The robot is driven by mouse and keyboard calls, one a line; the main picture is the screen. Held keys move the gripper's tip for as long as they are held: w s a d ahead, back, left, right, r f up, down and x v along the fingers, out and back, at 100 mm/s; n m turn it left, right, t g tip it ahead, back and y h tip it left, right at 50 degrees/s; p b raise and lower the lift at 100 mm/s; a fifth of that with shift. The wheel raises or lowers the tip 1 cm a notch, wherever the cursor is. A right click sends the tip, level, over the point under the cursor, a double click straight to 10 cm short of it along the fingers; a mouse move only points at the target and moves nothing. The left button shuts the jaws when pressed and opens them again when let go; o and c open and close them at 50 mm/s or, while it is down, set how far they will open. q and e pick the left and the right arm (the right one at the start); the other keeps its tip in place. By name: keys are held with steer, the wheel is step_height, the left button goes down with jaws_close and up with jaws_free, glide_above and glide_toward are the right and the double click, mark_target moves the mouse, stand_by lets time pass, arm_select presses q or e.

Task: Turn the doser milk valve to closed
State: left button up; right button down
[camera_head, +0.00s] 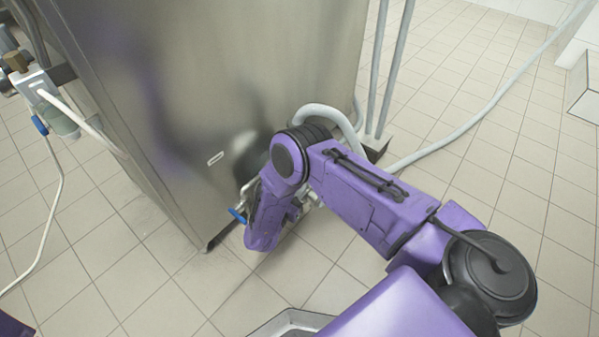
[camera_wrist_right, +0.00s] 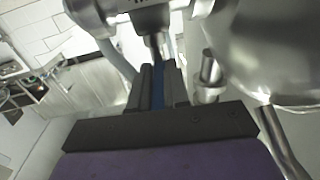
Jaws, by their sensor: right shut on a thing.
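The milk valve's blue handle (camera_head: 237,215) shows low beside the steel machine in the head view, partly hidden by my right arm. In the right wrist view the blue handle (camera_wrist_right: 157,96) stands between the two dark fingers of my right gripper (camera_wrist_right: 159,80), which is shut on it. The metal valve body and stem (camera_wrist_right: 152,42) are just beyond the fingertips. Which valve position the handle is at, I cannot tell. In the head view my right fingers are mostly hidden behind my own wrist. My left gripper is out of view.
The tall steel machine (camera_head: 215,80) stands close on the left of my right arm. A grey hose (camera_head: 465,128) runs over the tiled floor (camera_head: 150,270). Another fitting (camera_head: 35,85) with hoses is at the far left. A rounded steel vessel (camera_wrist_right: 270,50) is close on the right in the wrist view.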

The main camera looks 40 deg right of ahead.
steer(key=shift+w+d+r, duration=0.1)
steer(key=shift+w, duration=0.05)
steer(key=c, duration=1.1)
jaws_free()
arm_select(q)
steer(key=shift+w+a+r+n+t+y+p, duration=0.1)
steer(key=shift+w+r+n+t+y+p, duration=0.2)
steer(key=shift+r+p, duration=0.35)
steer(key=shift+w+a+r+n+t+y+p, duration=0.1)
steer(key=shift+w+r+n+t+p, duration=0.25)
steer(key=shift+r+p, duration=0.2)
arm_select(e)
steer(key=v, duration=1)
steer(key=shift+a, duration=0.3)
